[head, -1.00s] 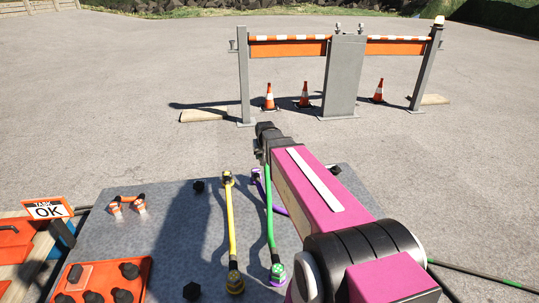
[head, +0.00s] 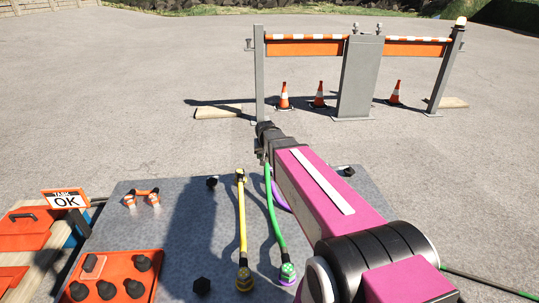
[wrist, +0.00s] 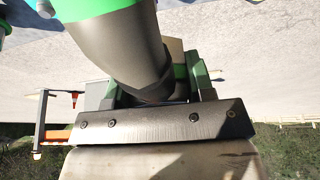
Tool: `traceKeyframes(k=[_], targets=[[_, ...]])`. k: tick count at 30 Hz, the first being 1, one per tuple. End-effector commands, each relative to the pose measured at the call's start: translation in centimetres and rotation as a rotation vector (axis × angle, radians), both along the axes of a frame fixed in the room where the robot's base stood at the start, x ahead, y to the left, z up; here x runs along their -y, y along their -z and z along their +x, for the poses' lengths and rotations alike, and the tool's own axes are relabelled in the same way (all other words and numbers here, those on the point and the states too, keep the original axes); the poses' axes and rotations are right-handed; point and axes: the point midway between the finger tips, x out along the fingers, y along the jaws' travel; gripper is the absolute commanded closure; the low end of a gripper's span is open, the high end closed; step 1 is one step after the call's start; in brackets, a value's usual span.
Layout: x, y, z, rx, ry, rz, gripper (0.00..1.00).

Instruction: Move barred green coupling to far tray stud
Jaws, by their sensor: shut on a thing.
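My gripper (head: 262,145) is at the far end of my pink arm, above the far side of the grey table. In the wrist view its jaws (wrist: 158,88) are shut around a thick dark cylinder with a green band, the green coupling (wrist: 120,40). Its bar marking cannot be made out.
A yellow cable (head: 242,225) lies left of the green one. A purple cable (head: 279,199) is partly hidden by my arm.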

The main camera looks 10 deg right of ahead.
Motion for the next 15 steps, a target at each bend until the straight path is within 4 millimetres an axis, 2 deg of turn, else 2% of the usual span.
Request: traceKeyframes(k=[15], targets=[[-5.4, 0.0, 0.1, 0.000, -0.002, 0.000, 0.80]])
